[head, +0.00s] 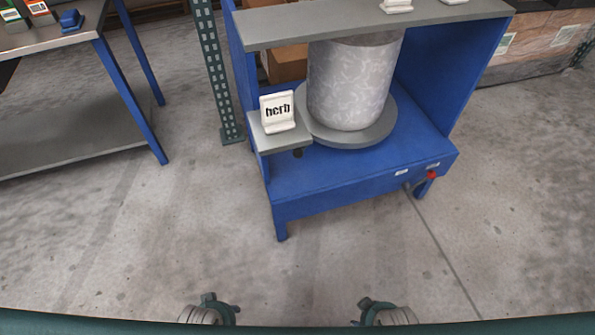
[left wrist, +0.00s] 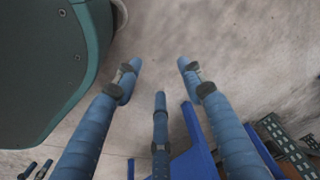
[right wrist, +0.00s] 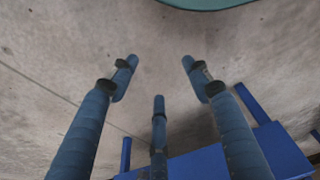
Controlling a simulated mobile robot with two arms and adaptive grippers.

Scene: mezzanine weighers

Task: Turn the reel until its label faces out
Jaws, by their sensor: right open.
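The reel (head: 350,85) is a wide grey cylinder with a pale swirling pattern. It stands upright on a round grey turntable (head: 352,133) inside a blue stand (head: 345,175). Its top is hidden under the stand's grey upper shelf, and no label shows on the side facing me. My left gripper (left wrist: 160,64) is open and empty in the left wrist view, its fingers apart over the floor. My right gripper (right wrist: 160,62) is open and empty in the right wrist view, also over bare floor. Both are well apart from the reel.
A red knob (head: 432,175) sits on the stand's front right. A blue-legged table (head: 70,135) is at the left, a green post (head: 212,70) behind. The floor before the stand is clear.

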